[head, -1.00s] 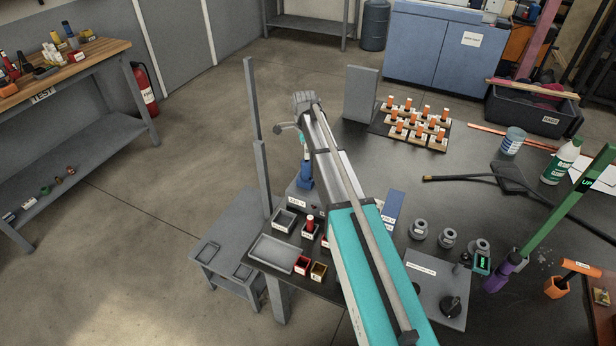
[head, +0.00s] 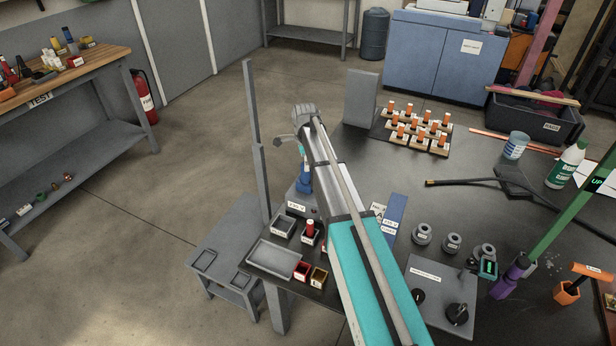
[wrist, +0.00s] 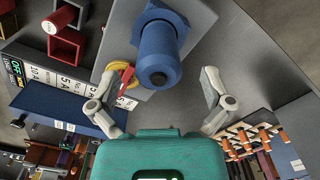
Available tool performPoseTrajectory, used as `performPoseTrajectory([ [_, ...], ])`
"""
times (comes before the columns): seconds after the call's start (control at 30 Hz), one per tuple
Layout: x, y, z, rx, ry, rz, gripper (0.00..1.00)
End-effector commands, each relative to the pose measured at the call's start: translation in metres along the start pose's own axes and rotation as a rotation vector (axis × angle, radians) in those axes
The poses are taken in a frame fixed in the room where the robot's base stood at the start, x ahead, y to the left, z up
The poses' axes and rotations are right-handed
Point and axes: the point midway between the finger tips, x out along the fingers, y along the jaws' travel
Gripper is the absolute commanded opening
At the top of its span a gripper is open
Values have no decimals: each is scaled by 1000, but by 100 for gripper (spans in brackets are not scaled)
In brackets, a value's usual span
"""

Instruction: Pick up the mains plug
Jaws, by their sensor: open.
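My gripper (wrist: 158,77) is open, with one grey finger on each side of the plug and visible space on both sides. The fingers do not appear to touch it. How deep the plug sits between them is hard to tell.
A yellow loop and red piece (wrist: 125,76) lie close to the left finger. A blue strip (wrist: 65,108) and labelled panel are at left. Small trays (head: 272,259) sit in front of the box, a grey post (head: 251,110) to its left. Orange-topped samples (head: 418,127) stand behind right.

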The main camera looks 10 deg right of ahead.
Motion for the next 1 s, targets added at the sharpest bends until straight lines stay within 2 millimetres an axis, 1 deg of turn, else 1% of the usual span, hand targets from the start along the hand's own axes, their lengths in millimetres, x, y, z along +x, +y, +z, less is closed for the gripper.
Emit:
performPoseTrajectory([
  [0.27, 8, 1, 0, 0, 0, 0, 100],
  [0.7, 41, 3, -3, 0, 0, 0, 100],
  [0.83, 48, 3, -3, -1, 0, 0, 100],
  [1.0, 52, 3, -3, -1, 0, 0, 100],
])
